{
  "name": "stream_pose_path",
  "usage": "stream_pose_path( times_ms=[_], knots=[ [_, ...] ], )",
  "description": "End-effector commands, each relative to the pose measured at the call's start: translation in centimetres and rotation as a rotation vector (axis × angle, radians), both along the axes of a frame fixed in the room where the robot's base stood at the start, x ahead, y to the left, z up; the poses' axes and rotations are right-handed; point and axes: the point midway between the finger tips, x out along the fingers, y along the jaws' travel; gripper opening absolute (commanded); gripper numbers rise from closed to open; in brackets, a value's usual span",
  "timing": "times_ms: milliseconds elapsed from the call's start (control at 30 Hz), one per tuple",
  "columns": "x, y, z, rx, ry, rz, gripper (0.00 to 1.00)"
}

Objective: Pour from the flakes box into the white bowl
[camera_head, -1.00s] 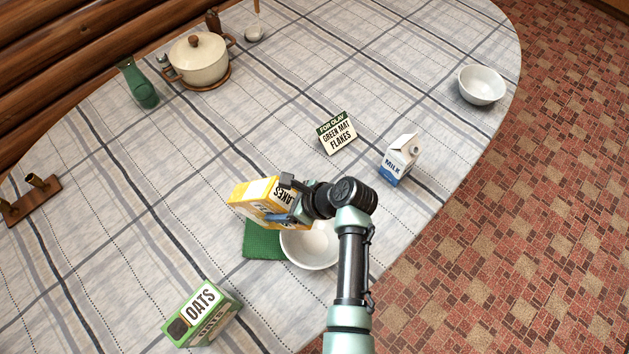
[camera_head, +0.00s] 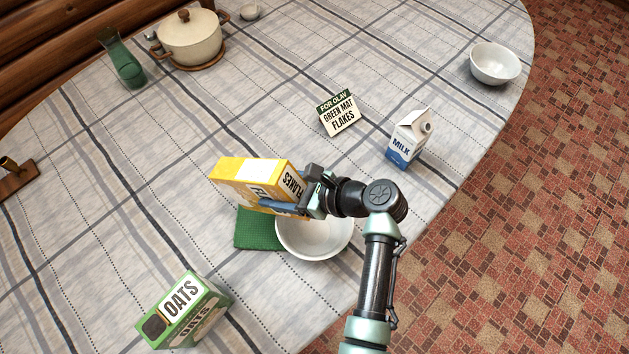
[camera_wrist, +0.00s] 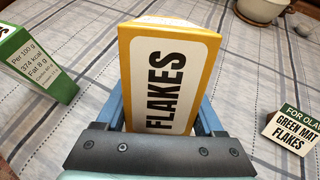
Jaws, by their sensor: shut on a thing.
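The yellow flakes box (camera_head: 250,182) is tilted over, lying nearly on its side in the air above the table. My gripper (camera_head: 293,200) is shut on it, and the box also fills the middle of the wrist view (camera_wrist: 168,80) between the two blue fingers. A white bowl (camera_head: 316,240) stands below and partly under the box and gripper, at the right edge of a green mat (camera_head: 257,232). Its upper left part is hidden by the box and gripper. I cannot see any flakes falling.
A green oats box (camera_head: 185,312) stands at the front left. A sign (camera_head: 338,113) reads "FOR OLAV GREEN MAT FLAKES". A milk carton (camera_head: 408,138) stands right of it.

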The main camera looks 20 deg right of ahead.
Motion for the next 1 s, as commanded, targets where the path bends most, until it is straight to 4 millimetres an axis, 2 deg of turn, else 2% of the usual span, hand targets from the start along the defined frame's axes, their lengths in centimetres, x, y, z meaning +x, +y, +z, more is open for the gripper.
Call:
stream_pose_path(
  times_ms=[33,567,767,833,1000],
  knots=[
    [-0.02,-0.07,-0.53,0.011,-0.015,-0.001,0.04],
    [-0.46,-0.37,-0.86,0.123,-0.136,0.000,0.04],
    [-0.96,-0.93,-1.33,0.238,-0.256,-0.003,0.04],
    [-0.91,-0.82,-0.60,0.235,-0.258,0.000,0.04],
    [-0.95,-0.84,-0.71,0.239,-0.262,0.001,0.04]
  ],
)
